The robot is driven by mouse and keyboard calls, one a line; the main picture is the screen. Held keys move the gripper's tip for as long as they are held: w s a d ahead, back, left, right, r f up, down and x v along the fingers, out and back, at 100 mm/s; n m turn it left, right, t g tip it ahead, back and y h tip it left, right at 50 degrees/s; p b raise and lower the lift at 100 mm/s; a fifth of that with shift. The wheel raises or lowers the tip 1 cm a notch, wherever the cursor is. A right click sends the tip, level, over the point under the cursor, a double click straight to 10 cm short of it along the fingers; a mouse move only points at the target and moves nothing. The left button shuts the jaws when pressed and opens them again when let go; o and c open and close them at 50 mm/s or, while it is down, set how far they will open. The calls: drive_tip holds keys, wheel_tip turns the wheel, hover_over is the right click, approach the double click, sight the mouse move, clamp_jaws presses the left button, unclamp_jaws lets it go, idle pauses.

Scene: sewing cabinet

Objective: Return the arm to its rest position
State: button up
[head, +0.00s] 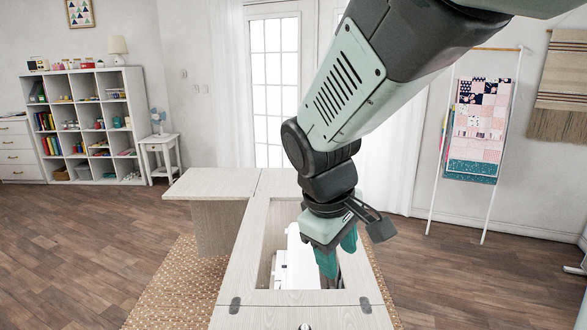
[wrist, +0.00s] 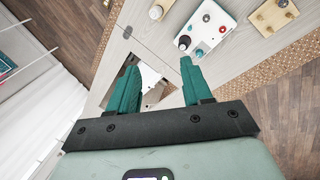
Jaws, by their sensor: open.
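My gripper (head: 338,262) hangs at the end of my arm over the opening in the pale wood sewing cabinet (head: 258,225) in the head view. Its two teal fingers point down. In the wrist view my gripper (wrist: 160,70) has its fingers spread apart with nothing between them. A white machine (head: 296,262), apparently a sewing machine, sits in the opening, partly hidden behind my gripper. My arm reaches in from the upper right. The gap between fingertips and machine cannot be judged.
In the wrist view, a white panel (wrist: 208,28) with red and teal knobs and a wooden block (wrist: 273,14) with pegs lie on the cabinet top. A woven rug (head: 170,290) lies below. A quilt rack (head: 478,130) stands right. Shelves (head: 88,118) stand far left.

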drive_tip(key=s+d+r+m+t+y, duration=0.1)
drive_tip(key=s+d+r+m, duration=0.1)
drive_tip(key=s+r+m, duration=0.2)
drive_tip(key=s+d+r+m+t+y, duration=0.1)
drive_tip(key=s+r+m, duration=0.3)
drive_tip(key=s, duration=0.7)
drive_tip(key=shift+s+d+r+m+t, duration=0.15)
drive_tip(key=shift+d+r+m+t, duration=0.2)
drive_tip(key=shift+d+m+t, duration=0.15)
